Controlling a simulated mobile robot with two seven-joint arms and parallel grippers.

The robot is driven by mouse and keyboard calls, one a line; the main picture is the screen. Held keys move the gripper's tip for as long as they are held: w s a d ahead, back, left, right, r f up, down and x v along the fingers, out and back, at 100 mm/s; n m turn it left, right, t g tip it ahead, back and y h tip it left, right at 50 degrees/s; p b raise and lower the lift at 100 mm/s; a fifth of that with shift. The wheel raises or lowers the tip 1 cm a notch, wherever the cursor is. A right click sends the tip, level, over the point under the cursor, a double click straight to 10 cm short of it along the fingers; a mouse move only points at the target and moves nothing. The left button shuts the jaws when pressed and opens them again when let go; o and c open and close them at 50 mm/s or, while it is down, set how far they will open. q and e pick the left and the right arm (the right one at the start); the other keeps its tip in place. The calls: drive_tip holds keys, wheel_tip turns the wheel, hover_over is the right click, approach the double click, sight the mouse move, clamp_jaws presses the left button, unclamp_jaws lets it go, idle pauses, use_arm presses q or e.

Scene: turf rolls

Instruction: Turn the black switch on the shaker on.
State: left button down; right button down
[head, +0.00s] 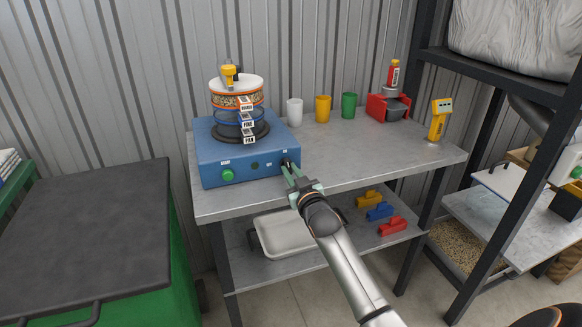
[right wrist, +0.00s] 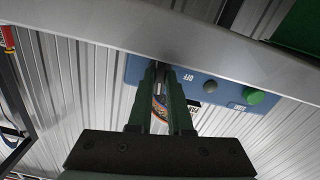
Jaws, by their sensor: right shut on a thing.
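The blue shaker (head: 240,147) stands on the grey table with a stack of sieves on its top. The black switch (head: 286,161) is at the right end of its front panel, mostly hidden by my fingers. My right gripper (head: 290,172) reaches up to the panel from the front and is shut on the switch. In the right wrist view, my gripper's green fingers (right wrist: 162,72) meet the panel just beside an OFF label (right wrist: 187,77). Which way the switch points is hidden. My left gripper is in neither view.
A green button (head: 228,175) is on the panel's left. White, yellow and green cups (head: 323,109) stand behind on the table (head: 350,160). A red device (head: 388,106) and a yellow meter (head: 438,120) are at the right. The lower shelf holds a white tray (head: 285,234).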

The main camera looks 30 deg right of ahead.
drive_tip(key=shift+m, duration=0.6)
drive_tip(key=shift+p, duration=0.4)
drive_tip(key=shift+m, duration=0.4)
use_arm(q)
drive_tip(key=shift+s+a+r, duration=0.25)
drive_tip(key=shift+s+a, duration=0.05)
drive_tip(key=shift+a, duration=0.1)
use_arm(e)
drive_tip(key=c, duration=0.8)
unclamp_jaws()
drive_tip(key=shift+c, duration=0.2)
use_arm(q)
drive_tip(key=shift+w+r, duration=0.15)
use_arm(e)
drive_tip(key=shift+s, duration=0.1)
